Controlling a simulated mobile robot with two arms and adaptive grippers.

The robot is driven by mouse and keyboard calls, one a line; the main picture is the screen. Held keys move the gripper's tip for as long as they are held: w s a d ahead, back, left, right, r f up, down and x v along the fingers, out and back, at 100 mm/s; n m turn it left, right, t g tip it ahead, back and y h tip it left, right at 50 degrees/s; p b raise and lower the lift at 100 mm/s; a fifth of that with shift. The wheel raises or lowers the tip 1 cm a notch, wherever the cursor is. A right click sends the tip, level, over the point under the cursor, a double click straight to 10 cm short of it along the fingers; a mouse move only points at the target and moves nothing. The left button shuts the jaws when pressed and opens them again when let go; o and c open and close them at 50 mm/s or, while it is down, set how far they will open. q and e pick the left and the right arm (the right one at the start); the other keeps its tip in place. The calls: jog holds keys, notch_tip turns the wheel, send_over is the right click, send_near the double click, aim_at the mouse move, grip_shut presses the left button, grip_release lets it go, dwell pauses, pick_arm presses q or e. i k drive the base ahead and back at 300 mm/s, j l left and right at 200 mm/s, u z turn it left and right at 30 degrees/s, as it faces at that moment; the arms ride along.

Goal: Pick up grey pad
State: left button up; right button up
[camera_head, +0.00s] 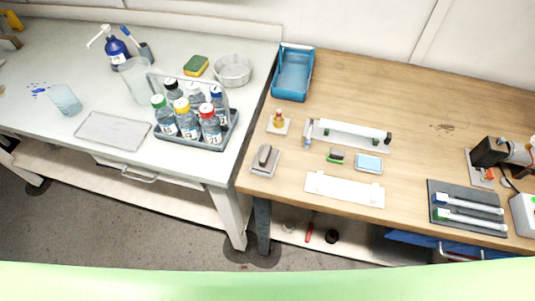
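On the wooden bench, a small light-grey plate (258,171) lies near the left edge with a dark grey block (265,155) on it, perhaps the grey pad. A light-blue pad in a pale frame (369,163) lies farther right, beside a small green-and-dark item (336,156). A dark grey mat (440,190) at the right carries tube-like items with blue and green ends. I cannot tell for certain which is the grey pad. Neither of my grippers is in view.
A bottle carrier (228,133) and a flat grey tray (112,131) stand on the white bench at left. A blue bin (292,73), a small yellow-and-red item (278,119), a long white fixture (350,133) and a white strip (345,190) are on the wood. Bare wood lies behind.

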aim_at(265, 162)
jog(key=z, duration=0.4)
jog(key=k+j+z, duration=0.25)
jog(key=z, duration=0.15)
jog(key=k+j+z, duration=0.2)
jog(key=z, duration=0.15)
jog(key=k+j+z, duration=0.1)
jog(key=k+z, duration=0.3)
jog(key=k, duration=0.15)
jog(key=i, duration=0.45)
